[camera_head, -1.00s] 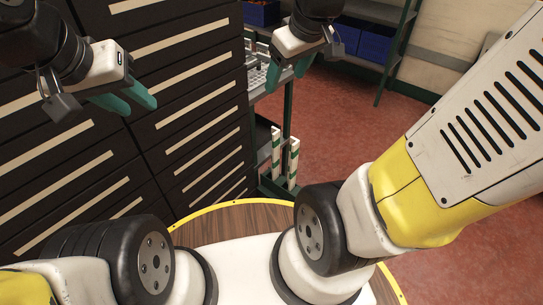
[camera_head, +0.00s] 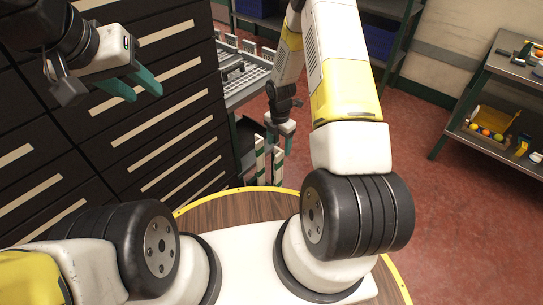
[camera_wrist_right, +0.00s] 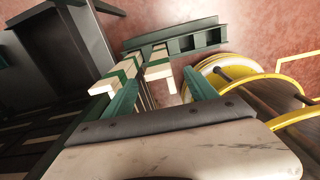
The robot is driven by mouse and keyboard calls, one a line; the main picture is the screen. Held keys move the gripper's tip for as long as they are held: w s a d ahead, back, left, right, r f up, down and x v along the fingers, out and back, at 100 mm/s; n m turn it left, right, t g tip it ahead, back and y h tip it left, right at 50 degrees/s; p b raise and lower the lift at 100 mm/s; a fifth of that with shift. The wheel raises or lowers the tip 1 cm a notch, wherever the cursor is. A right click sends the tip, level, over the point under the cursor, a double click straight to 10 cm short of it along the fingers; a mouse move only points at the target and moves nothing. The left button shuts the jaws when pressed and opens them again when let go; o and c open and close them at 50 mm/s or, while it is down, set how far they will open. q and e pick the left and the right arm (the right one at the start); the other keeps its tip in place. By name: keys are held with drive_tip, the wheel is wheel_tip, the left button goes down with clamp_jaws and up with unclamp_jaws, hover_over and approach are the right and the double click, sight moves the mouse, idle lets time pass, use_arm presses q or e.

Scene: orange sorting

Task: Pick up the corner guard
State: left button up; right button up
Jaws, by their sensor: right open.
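Two upright cream pieces with green bands, which look like corner guards, stand side by side by the end of the shelving unit: the left corner guard (camera_head: 259,158) and the right corner guard (camera_head: 277,165). In the right wrist view their tops show as a left one (camera_wrist_right: 115,77) and a right one (camera_wrist_right: 158,70). My right gripper (camera_head: 281,148) is open above and close to them. In its wrist view, the right guard's top lies between the green fingers (camera_wrist_right: 160,80); contact cannot be told. My left gripper (camera_head: 147,92) is open and empty before the dark drawers.
A dark drawer cabinet (camera_head: 165,110) fills the left. A grey shelf (camera_head: 247,84) with a grid top is beside the guards. A round wood-topped platform (camera_head: 225,212) with yellow rim is in front. Another shelf (camera_head: 450,130) with small items stands right. Red floor between is clear.

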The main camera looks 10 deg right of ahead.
sight(278, 159)
wheel_tip(278, 159, down, 9)
drive_tip(key=shift+a+r, duration=0.15)
clamp_jaws()
idle(0.5)
